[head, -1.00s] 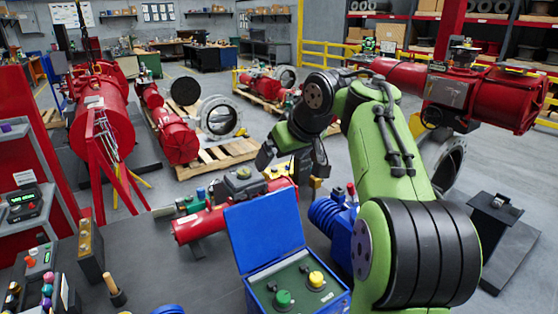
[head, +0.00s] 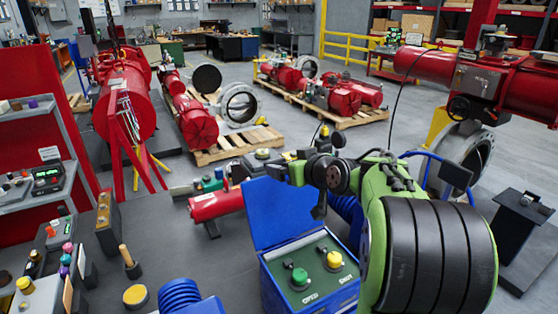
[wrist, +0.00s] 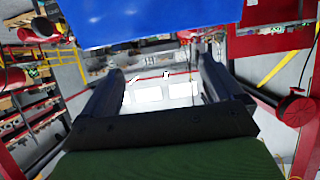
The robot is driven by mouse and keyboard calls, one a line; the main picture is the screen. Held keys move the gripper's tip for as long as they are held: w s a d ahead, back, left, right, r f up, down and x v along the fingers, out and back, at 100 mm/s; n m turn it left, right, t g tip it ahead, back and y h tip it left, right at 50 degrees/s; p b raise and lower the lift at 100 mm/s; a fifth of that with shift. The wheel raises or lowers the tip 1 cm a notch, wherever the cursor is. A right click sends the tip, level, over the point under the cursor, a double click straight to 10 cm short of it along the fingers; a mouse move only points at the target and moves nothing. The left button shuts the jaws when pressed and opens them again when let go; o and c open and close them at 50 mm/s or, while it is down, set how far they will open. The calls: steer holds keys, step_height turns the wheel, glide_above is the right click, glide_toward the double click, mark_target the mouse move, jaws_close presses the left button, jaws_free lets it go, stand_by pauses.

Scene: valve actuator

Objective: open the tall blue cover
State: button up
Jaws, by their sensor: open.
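The tall blue cover (head: 283,211) stands raised, near upright, at the back of a blue box (head: 315,287). The box's panel is uncovered and shows a green knob (head: 299,276) and a yellow knob (head: 334,259). My gripper is at the top right of the cover in the head view, partly hidden by my own arm. In the wrist view my gripper (wrist: 161,72) is open, with nothing between its fingers. The blue cover (wrist: 145,20) fills the top of that view, close to the fingers. I cannot tell whether they touch it.
A red cylinder (head: 214,204) lies behind the box on the dark bench. A blue ribbed part (head: 182,296) and a yellow-topped round part (head: 136,296) are at the front left. A wooden-handled tool (head: 127,258) stands left. Bare bench (head: 205,262) lies left of the box.

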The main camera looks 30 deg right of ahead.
mark_target(276, 163)
steer(key=p+x, duration=0.1)
steer(key=x, duration=0.6)
steer(key=shift+c, duration=0.4)
steer(key=c, duration=1.4)
steer(key=shift+f+b, duration=0.1)
steer(key=shift+b, duration=0.25)
steer(key=shift+c, duration=0.2)
